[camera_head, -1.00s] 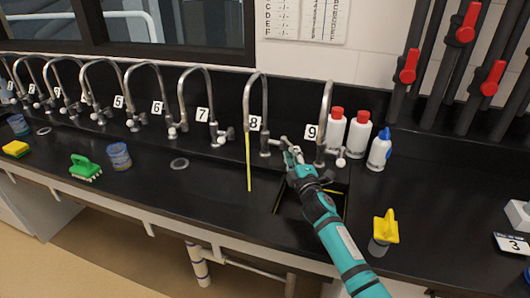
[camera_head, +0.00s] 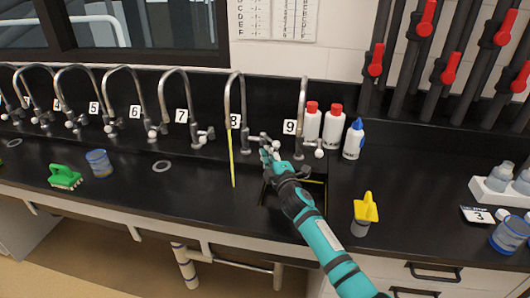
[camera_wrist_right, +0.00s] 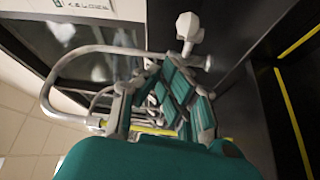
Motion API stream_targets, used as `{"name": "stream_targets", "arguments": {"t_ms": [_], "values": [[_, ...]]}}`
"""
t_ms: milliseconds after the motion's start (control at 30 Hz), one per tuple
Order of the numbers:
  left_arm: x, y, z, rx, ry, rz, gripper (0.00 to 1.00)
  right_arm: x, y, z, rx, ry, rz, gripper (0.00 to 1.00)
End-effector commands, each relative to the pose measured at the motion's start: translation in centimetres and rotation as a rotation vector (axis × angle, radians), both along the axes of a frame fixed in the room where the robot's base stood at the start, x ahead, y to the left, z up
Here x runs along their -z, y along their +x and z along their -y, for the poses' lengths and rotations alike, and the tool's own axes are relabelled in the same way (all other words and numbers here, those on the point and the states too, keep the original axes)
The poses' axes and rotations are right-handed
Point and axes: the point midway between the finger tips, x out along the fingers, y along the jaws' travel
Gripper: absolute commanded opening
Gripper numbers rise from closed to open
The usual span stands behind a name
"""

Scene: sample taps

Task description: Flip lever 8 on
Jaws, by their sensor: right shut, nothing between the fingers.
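Tap 8 (camera_head: 243,100) is a tall grey gooseneck behind the sink, with its number 8 label (camera_head: 235,121) beside it. Its lever (camera_head: 277,145) ends in a pale knob to the right of the tap's base. The pale knob also shows in the right wrist view (camera_wrist_right: 188,27), just beyond my fingers. My right gripper (camera_head: 268,155) is shut and empty, close below and in front of this lever. Whether it touches the lever cannot be told. The teal fingers fill the middle of the right wrist view (camera_wrist_right: 165,100). My left gripper is not in view.
A thin yellow vertical strip (camera_head: 232,160) shows under tap 8's spout. Tap 9 (camera_head: 302,110) stands close to the right, with white bottles (camera_head: 332,126) beyond it. Tap 7 (camera_head: 186,100) is to the left. A yellow-topped item (camera_head: 365,208) stands right of my forearm.

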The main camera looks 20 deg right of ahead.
Motion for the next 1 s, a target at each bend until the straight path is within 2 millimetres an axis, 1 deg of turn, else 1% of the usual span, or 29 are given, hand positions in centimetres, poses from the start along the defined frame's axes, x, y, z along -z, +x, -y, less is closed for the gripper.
{"name": "stream_targets", "arguments": {"t_ms": [33,100,200,267,400,500,633,800,1000], "values": [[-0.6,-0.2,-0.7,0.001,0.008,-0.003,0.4,-0.2,-0.7,0.8,0.004,-0.003,-0.003,0.0],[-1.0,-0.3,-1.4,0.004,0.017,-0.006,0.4,-0.1,-1.5,1.4,0.004,-0.004,-0.003,0.0],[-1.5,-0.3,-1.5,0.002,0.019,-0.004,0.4,0.0,-2.8,2.6,0.004,-0.003,-0.003,0.0],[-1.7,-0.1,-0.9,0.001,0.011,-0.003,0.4,0.1,-3.6,3.2,0.003,-0.003,-0.003,0.0],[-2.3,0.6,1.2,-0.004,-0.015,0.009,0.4,0.2,-5.4,4.7,0.002,-0.003,-0.002,0.0],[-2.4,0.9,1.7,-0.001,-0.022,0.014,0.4,0.4,-6.2,5.5,0.002,-0.001,-0.001,0.0],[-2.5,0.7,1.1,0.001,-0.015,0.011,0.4,0.4,-6.8,6.0,0.001,-0.001,0.001,0.0],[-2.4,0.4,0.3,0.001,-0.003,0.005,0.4,0.5,-6.9,6.1,0.001,-0.001,0.001,0.0],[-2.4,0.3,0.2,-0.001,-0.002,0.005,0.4,0.5,-6.8,6.1,0.001,-0.001,0.001,0.0]]}}
